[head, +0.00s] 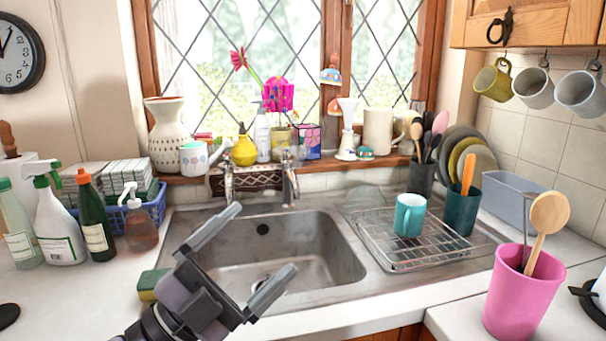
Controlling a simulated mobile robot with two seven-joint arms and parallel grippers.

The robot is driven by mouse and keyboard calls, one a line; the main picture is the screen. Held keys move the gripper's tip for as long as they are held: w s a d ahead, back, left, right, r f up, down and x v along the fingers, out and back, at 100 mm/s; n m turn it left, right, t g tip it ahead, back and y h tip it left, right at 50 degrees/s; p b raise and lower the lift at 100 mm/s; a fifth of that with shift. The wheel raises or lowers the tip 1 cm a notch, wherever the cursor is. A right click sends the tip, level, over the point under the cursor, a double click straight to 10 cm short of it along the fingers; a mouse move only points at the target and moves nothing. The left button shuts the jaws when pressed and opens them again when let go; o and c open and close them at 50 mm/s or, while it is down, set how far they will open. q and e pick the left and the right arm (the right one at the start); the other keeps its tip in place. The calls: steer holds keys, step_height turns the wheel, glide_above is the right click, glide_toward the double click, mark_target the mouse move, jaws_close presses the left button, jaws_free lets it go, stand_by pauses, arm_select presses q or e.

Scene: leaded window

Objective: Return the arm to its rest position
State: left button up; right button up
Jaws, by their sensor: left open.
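My left gripper (256,249) is in the lower middle of the head view, in front of the steel sink (325,262). Its two grey fingers are spread wide apart with nothing between them. The fingers point up and to the right, across the left part of the basin. The gripper's body covers part of the sink's front left edge. My right gripper does not show.
A sponge (150,284) lies left of the gripper, near several bottles (95,215). A teal mug (409,215) stands on the wire drying rack (400,256) right of the basin. A pink pot (519,299) with utensils stands at the front right. The basin looks empty.

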arm_select(q)
steer(key=a+f+n+t+y, duration=0.1)
steer(key=a+f+n+y, duration=1.3)
steer(key=f+n+y, duration=0.45)
steer(key=s+a+f+n+g, duration=0.1)
steer(key=s+f+g, duration=0.6)
steer(key=s, duration=0.4)
steer(key=s+a+f+n+g, duration=0.2)
steer(key=s+f+g, duration=0.3)
steer(key=s+f, duration=0.45)
steer(key=w+d+f+t+h, duration=0.1)
steer(key=w+d+f+t, duration=0.2)
steer(key=w+f+t, duration=0.2)
steer(key=shift+f+m+t+h, duration=0.4)
steer(key=shift+f+t, duration=0.6)
steer(key=shift+f, duration=0.45)
steer(key=shift+d, duration=0.1)
